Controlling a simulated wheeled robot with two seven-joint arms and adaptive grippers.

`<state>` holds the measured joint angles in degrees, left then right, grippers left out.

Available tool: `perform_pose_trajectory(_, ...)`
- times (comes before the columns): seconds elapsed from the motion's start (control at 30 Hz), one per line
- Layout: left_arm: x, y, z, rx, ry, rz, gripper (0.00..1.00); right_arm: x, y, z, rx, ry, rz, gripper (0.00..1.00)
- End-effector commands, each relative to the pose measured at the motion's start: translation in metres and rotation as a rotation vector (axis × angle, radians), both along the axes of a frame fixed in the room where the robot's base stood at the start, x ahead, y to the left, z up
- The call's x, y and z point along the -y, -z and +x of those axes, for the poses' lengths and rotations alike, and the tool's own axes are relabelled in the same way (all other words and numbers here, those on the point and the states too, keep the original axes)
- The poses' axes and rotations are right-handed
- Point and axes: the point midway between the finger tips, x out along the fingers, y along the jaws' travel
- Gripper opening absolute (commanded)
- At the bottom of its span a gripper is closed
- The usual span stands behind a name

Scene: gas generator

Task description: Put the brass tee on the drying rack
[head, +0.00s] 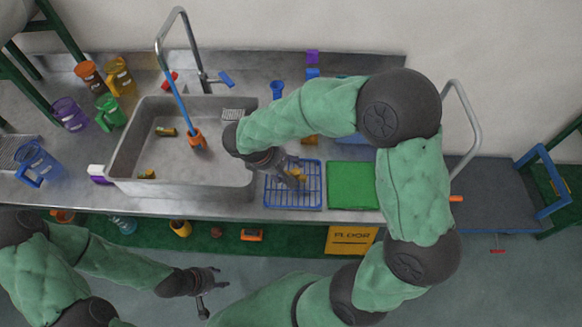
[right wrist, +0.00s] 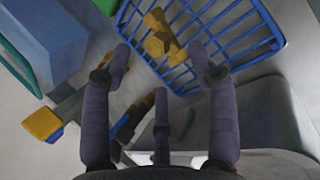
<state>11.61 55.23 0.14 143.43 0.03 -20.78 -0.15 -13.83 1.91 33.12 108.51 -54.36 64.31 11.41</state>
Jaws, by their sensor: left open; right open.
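The brass tee (right wrist: 160,40) lies on the blue wire drying rack (right wrist: 236,50) in the right wrist view. In the head view the tee (head: 299,174) shows as a small yellow shape on the rack (head: 281,201), partly hidden by my gripper. My right gripper (head: 292,180) is open just above the rack. Its fingers (right wrist: 162,62) stand apart on both sides of the tee; I see no finger closed on it. My left gripper (head: 212,281) is open and empty over the floor in front of the counter.
The sink (head: 195,183), left of the rack, holds small brass-coloured parts (head: 166,131) and an orange-ended hose (head: 198,141). A green mat (head: 353,186) lies right of the rack. Coloured jugs (head: 70,113) stand at the left. A tall faucet (head: 190,50) rises behind the sink.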

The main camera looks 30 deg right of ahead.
Motion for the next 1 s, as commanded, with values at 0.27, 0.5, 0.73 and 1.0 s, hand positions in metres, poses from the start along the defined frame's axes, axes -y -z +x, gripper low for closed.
perform_pose_trajectory(0.27,0.0,-0.023,0.0,0.0,0.0,0.0,0.47,-0.027,-0.051,0.0,0.002,-0.003,0.0,0.59)
perform_pose_trajectory(0.5,0.0,-0.029,0.0,0.0,0.0,0.0,0.47,-0.038,-0.071,-0.001,0.0,-0.001,-0.001,0.59)
perform_pose_trajectory(0.73,0.0,-0.029,0.0,0.0,0.0,0.0,0.47,-0.039,-0.072,-0.002,-0.001,0.0,-0.001,0.59)
perform_pose_trajectory(1.0,0.0,-0.029,0.0,0.0,0.0,0.0,0.47,-0.039,-0.072,-0.001,-0.001,0.0,-0.001,0.59)
